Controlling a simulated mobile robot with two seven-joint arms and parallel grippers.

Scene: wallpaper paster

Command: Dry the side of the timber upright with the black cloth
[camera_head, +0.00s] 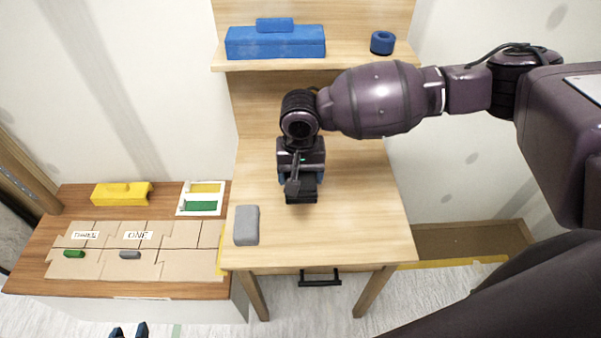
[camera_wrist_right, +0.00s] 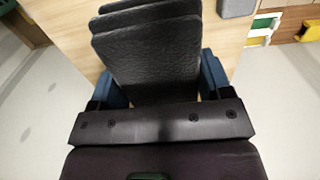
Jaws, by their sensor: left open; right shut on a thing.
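My right gripper (camera_head: 300,178) is over the light wooden table and shut on the black cloth (camera_head: 301,196). In the right wrist view the cloth (camera_wrist_right: 150,55) looks like a dark, textured, layered block between the blue fingers. I cannot tell whether it touches the table. A wooden back panel (camera_head: 255,105) rises behind the table to a shelf, and a brown wooden post (camera_head: 28,178) stands at the left edge. I cannot tell which is the timber upright. Only the blue fingertips of my left gripper (camera_head: 129,331) show at the bottom left, apart and empty.
A grey block (camera_head: 246,225) lies on the table's front left. The lower left bench (camera_head: 25,275) holds cardboard pieces, a yellow block (camera_head: 121,194) and a white tray (camera_head: 201,212). The table's right side is clear.

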